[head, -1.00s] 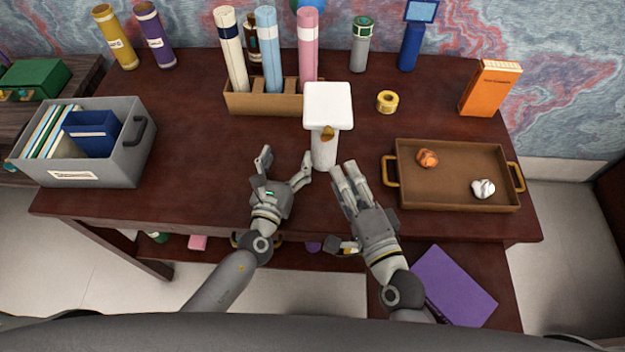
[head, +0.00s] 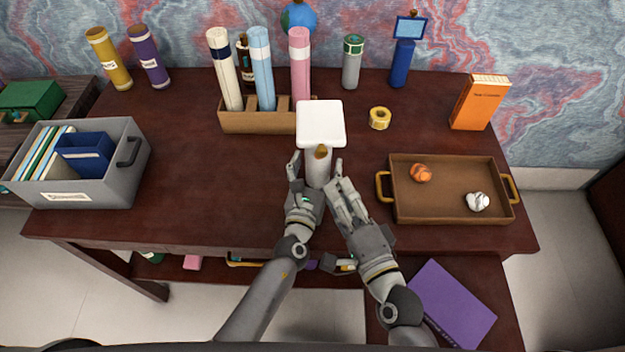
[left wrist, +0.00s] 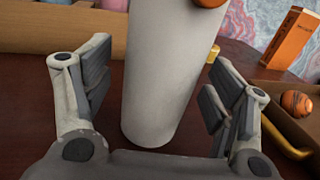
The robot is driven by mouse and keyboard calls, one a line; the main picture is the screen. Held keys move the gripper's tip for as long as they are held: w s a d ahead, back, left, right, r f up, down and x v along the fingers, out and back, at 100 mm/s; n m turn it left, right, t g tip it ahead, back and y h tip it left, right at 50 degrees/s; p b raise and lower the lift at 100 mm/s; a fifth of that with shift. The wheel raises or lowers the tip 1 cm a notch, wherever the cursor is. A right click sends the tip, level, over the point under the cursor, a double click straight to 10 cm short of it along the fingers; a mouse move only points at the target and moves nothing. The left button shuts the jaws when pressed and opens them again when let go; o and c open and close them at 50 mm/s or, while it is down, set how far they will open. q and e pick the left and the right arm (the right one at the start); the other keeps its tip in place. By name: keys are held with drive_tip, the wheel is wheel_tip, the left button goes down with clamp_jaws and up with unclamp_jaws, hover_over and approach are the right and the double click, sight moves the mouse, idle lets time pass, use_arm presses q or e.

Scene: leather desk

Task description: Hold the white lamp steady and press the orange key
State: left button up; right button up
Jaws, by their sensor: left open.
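The white lamp (head: 321,124) stands upright on the desk in the head view, with a square white head on a pale post. The orange key (head: 321,152) sits on the post just below the head; in the left wrist view only its lower part (left wrist: 209,3) shows at the top edge. My left gripper (head: 315,170) is open, with its fingers on either side of the lamp's post (left wrist: 165,75) and visible gaps to it. My right gripper (head: 338,184) has its fingers together, empty, just right of and nearer than the post's base.
A brown tray (head: 440,214) with an orange lump and a silver lump lies to the right. A roll of yellow tape (head: 380,118) and an orange book (head: 478,103) stand behind it. A wooden holder (head: 240,122) with tubes is behind left. The left middle of the desk is clear.

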use_arm(q)
drive_tip(key=shift+w+d, duration=0.2)
drive_tip(key=shift+w, duration=0.5)
drive_tip(key=c, duration=1.3)
drive_tip(key=shift+c, duration=0.6)
use_arm(e)
drive_tip(key=shift+c, duration=0.4)
clamp_jaws()
